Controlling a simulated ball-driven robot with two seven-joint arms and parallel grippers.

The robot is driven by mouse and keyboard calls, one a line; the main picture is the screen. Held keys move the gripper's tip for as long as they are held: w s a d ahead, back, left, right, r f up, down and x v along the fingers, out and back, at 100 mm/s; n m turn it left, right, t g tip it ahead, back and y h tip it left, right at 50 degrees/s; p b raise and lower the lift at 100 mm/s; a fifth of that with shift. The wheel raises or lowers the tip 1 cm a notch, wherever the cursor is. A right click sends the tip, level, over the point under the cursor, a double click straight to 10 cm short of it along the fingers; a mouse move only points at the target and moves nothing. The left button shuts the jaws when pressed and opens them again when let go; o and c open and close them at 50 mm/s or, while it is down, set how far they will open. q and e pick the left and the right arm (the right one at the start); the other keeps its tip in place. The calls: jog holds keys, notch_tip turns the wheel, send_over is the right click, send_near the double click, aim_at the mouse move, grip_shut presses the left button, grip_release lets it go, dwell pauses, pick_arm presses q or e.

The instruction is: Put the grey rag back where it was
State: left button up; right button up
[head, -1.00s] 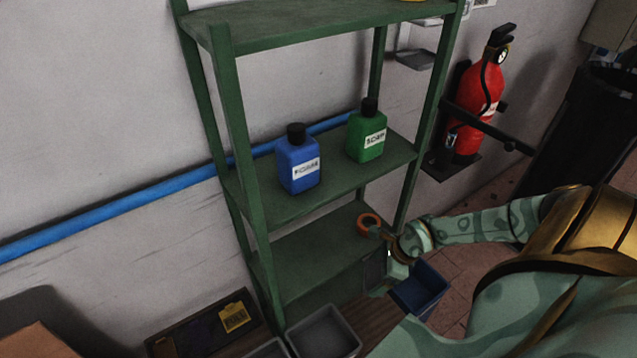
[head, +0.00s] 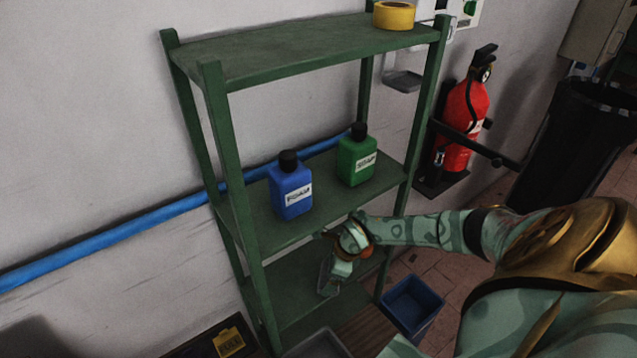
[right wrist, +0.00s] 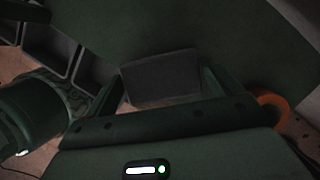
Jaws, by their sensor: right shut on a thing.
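My right gripper (head: 328,282) reaches in at the lower shelf of the green rack (head: 240,220), below the middle shelf. In the right wrist view its two fingers (right wrist: 163,88) are shut on the grey rag (right wrist: 162,76), a dark grey flat piece held between them. In the head view the rag is hard to tell from the gripper and the dark shelf. My left gripper is not in view.
A blue bottle (head: 291,190) and a green bottle (head: 357,158) stand on the middle shelf. A blue bin (head: 412,303) stands right of the rack. Yellow tape (head: 394,16) sits on top.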

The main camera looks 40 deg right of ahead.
jog(key=w+a, duration=0.2)
jog(key=shift+w+a, duration=0.15)
jog(key=shift+w, duration=0.2)
jog(key=shift+s+f+b, duration=0.1)
jog(key=shift+f+b, duration=0.3)
jog(key=shift+f, duration=0.35)
jog(key=shift+f, duration=0.1)
jog(key=o, duration=0.6)
jog(key=p+v, duration=0.1)
jog(key=v, duration=0.2)
jog(key=shift+r, duration=0.25)
jog(key=s+d, duration=0.2)
jog(key=s, duration=0.1)
jog(key=s+d, duration=0.6)
jog(key=shift+s+f, duration=0.15)
